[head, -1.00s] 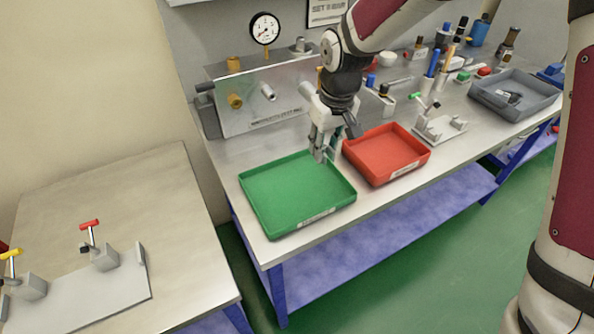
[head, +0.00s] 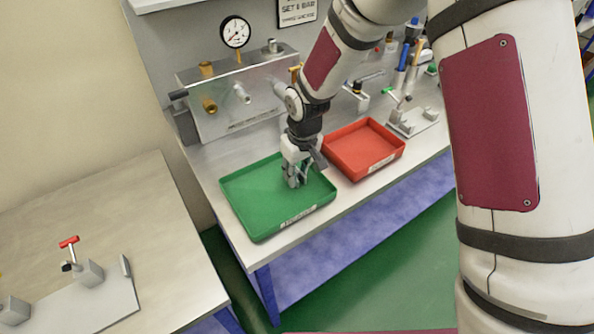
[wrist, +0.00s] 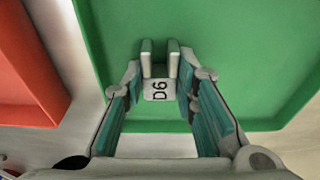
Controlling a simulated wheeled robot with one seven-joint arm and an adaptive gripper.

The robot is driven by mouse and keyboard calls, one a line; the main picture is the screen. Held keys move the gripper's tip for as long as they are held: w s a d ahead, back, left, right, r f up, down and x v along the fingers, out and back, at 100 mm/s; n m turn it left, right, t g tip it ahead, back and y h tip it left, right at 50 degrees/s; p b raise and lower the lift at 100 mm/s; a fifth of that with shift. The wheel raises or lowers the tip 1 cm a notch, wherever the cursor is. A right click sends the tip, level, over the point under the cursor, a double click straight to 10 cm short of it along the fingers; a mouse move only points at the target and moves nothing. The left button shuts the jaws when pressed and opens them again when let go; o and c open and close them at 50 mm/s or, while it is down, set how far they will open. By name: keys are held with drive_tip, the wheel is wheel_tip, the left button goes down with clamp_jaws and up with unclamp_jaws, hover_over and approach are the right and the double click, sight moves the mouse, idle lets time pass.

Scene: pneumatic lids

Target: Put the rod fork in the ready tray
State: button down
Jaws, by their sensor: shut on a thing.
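The rod fork (wrist: 159,88) is a small pale metal piece marked D6 with two upright prongs. It sits between the fingertips of my gripper (wrist: 160,80), which is shut on it. The green tray (head: 245,199) lies below, and the wrist view shows its floor (wrist: 230,60) behind the fork. In the head view my gripper (head: 294,180) is over the right part of the green tray, pointing down, and hides the fork. I cannot tell whether the fork touches the tray floor. The writing on the tray's label is too small to read.
A red tray (head: 352,146) stands close to the right of the green tray. A metal block with brass fittings and a gauge (head: 236,32) is behind. A clamp fixture (head: 412,121) is farther right. A side table (head: 110,215) with a red-handled clamp is at left.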

drive_tip(key=c, duration=1.3)
unclamp_jaws()
drive_tip(key=shift+f, duration=0.15)
wheel_tip(320, 180, up, 12)
drive_tip(key=s+d+r+b, duration=0.1)
drive_tip(key=s, duration=0.1)
drive_tip(key=s+d+r+m+t+h, duration=0.1)
drive_tip(key=s+d+r+m+t, duration=0.15)
drive_tip(key=s+d+r, duration=0.75)
drive_tip(key=s+d+r+m, duration=0.2)
drive_tip(key=s+d+r, duration=0.1)
drive_tip(key=s, duration=0.3)
drive_tip(key=s+d+r+m+t, duration=0.1)
drive_tip(key=s+d+r+m, duration=0.1)
drive_tip(key=s+d, duration=0.3)
drive_tip(key=shift+s+d+r, duration=0.35)
drive_tip(key=shift+s+r, duration=0.25)
drive_tip(key=shift+s, duration=0.3)
